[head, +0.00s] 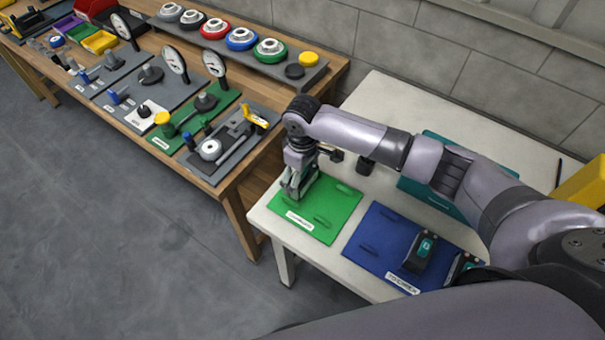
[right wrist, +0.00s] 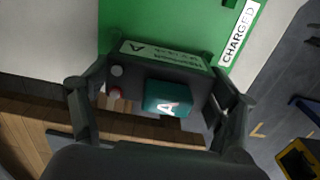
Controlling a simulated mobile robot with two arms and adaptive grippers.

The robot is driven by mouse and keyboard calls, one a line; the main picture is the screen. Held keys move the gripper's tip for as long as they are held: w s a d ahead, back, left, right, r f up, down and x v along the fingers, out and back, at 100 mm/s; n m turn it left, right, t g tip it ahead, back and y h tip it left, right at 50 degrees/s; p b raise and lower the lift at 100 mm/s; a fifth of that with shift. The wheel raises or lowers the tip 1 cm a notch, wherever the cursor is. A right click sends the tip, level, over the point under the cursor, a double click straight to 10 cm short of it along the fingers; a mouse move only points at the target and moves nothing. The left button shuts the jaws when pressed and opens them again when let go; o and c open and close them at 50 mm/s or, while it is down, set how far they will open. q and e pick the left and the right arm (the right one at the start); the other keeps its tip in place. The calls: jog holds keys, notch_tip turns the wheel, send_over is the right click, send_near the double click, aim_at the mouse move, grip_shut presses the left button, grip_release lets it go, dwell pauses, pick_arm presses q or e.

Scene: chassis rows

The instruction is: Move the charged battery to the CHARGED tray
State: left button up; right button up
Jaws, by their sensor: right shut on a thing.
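My right gripper (head: 298,186) is shut on a dark battery (right wrist: 190,72) with a teal patch marked A. It also shows in the right wrist view (right wrist: 160,88), its fingers on both sides of the battery. The green CHARGED tray (head: 336,203) lies on the white table. The battery is at this tray's far left part in the head view. I cannot tell whether it touches the tray. The tray's label shows in the right wrist view (right wrist: 238,35). My left gripper is not in view.
A blue tray (head: 370,236) beside the green one holds battery B (head: 419,252) and another battery (head: 462,267), partly hidden by my arm. A teal item (head: 440,203) lies behind my arm. A wooden bench (head: 236,200) with gauges and fixtures stands at left.

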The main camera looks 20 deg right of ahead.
jog(key=shift+f, duration=0.75)
jog(key=o, duration=1.9)
notch_tip(320, 180, up, 12)
jog(key=shift+r, duration=0.1)
